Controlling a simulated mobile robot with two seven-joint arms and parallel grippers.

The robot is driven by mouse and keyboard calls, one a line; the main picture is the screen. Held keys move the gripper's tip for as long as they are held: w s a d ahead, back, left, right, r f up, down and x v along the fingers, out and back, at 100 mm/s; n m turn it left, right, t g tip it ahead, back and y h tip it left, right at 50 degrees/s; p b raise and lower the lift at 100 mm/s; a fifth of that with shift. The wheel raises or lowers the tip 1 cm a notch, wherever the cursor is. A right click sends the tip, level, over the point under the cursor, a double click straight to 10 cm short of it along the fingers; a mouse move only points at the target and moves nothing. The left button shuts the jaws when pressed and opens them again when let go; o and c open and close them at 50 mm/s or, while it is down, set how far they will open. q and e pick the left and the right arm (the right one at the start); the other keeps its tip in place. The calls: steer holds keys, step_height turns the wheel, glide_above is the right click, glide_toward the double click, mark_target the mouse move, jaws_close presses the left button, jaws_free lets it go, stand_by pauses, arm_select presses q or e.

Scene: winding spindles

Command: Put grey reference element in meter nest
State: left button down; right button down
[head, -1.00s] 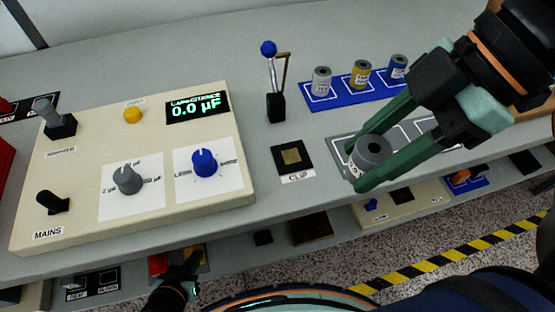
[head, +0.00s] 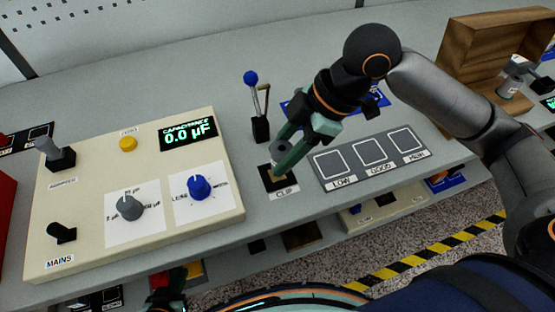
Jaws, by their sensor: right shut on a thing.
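The grey reference element (head: 281,148) is a short grey cylinder with a dark hole in its top. My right gripper (head: 285,157) is shut on it and holds it upright over the back part of the meter nest (head: 268,184), a black square plate with a brass centre labelled CLIP. Whether the element touches the plate cannot be told, as the fingers cover its lower part. My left gripper (head: 166,284) is low at the bottom edge, dark and mostly cut off; its jaws cannot be made out.
The capacitance meter (head: 225,193) stands left of the nest, its display (head: 188,134) reading 0.0 µF. A lever with a blue knob (head: 251,78) rises just behind the nest. A grey tray (head: 325,157) marked LOW, GOOD, HIGH is empty at right. My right arm mostly hides a blue tray (head: 374,107).

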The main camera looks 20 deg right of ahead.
mark_target(277, 163)
steer(key=shift+w+a+f, duration=0.15)
steer(key=shift+w+f, duration=0.25)
steer(key=shift+f, duration=0.05)
steer(key=shift+w+f+b, duration=0.15)
steer(key=shift+f+b, duration=0.05)
steer(key=shift+f, duration=0.75)
steer(key=shift+w+f+b, duration=0.15)
steer(key=shift+f+b, duration=0.05)
steer(key=shift+f, duration=0.75)
steer(key=shift+f, duration=0.15)
steer(key=shift+c, duration=1.9)
jaws_free()
steer(key=p+v, duration=0.2)
steer(key=v, duration=1)
steer(key=shift+r, duration=0.25)
steer(key=shift+a, duration=0.1)
